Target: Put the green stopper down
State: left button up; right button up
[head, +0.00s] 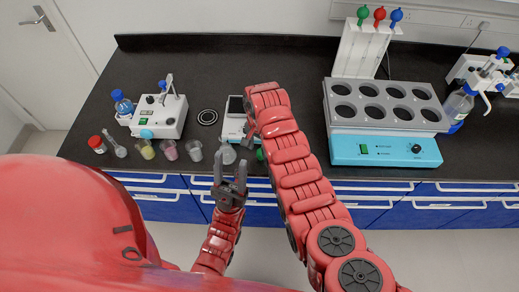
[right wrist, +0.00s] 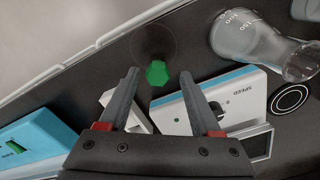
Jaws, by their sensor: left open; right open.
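The green stopper (right wrist: 156,73) shows in the right wrist view, on or just above the dark counter close to its edge. A small green part of it (head: 260,155) shows in the head view beside my right arm. My right gripper (right wrist: 160,77) is open, with one finger on each side of the stopper and a gap on both sides. I cannot tell how far the stopper is from the surface. In the head view my right arm hides most of that gripper. My left gripper (head: 231,172) is open and empty at the counter's front edge.
A white device marked SPEED (right wrist: 222,105) and a glass flask (right wrist: 252,42) are close to my right gripper. Several small beakers (head: 169,150) line the front left. A water bath (head: 386,150) with a blue front and a pipette stand (head: 358,52) are on the right.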

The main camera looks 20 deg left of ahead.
aim_at(259, 152)
notch_tip(259, 152, up, 5)
jog(key=shift+w+b, duration=0.1)
jog(key=shift+b, duration=0.65)
notch_tip(259, 152, up, 6)
jog(key=p, duration=0.3)
jog(key=shift+f, duration=0.2)
jog(key=shift+f, duration=0.1)
